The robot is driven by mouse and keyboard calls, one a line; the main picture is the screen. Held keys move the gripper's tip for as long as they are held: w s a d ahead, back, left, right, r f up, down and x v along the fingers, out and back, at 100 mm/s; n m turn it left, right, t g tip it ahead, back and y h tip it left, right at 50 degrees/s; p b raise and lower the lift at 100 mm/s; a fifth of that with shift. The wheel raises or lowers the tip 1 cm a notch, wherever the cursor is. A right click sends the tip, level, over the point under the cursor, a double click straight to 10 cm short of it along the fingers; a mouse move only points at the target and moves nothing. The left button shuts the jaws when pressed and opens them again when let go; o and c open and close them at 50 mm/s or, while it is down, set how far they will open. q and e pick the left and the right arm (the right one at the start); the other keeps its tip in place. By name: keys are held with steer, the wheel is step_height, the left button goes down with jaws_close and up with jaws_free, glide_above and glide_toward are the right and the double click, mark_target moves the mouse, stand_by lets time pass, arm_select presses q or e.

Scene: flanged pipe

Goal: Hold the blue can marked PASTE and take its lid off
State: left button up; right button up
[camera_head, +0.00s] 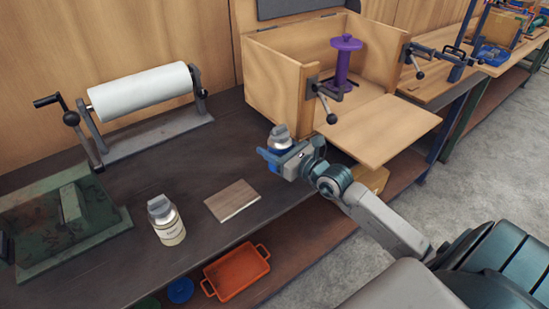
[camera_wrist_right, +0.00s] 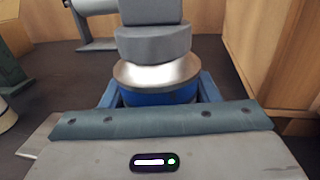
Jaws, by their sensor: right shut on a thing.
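The blue can (camera_wrist_right: 160,97) stands upright between the fingers of my right gripper, which is shut on it. Its silver top (camera_wrist_right: 185,72) carries a grey, block-shaped lid (camera_wrist_right: 153,42), which is on the can. In the head view the can's grey lid (camera_head: 279,133) rises above my right gripper (camera_head: 279,158). The fingers hide most of the can's body there, and I cannot read its marking. The gripper is by the bench's front edge, left of the wooden box. My left gripper is not in view.
A cream-labelled can (camera_head: 168,226) with a similar grey lid stands at the front left. A wooden block (camera_head: 232,200) lies on the dark bench (camera_head: 170,178). An open wooden box (camera_head: 273,82) stands behind the gripper. An orange tray (camera_head: 237,272) sits below.

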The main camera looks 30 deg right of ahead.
steer(key=shift+w+d+f+b, duration=0.1)
steer(key=shift+w+d+b, duration=0.15)
steer(key=shift+w, duration=0.3)
steer(key=shift+w+d+b, duration=0.15)
steer(key=shift+w+d, duration=0.15)
steer(key=shift+w, duration=0.2)
step_height(320, 180, down, 2)
steer(key=shift+f+b, duration=0.25)
steer(key=shift+b, duration=0.35)
steer(key=shift+f, duration=0.3)
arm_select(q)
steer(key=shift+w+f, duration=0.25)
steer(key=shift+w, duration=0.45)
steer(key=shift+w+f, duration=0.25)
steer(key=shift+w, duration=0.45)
arm_select(e)
steer(key=shift+f, duration=0.15)
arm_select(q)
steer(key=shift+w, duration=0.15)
arm_select(e)
steer(key=shift+f, duration=0.1)
steer(key=o, duration=1.4)
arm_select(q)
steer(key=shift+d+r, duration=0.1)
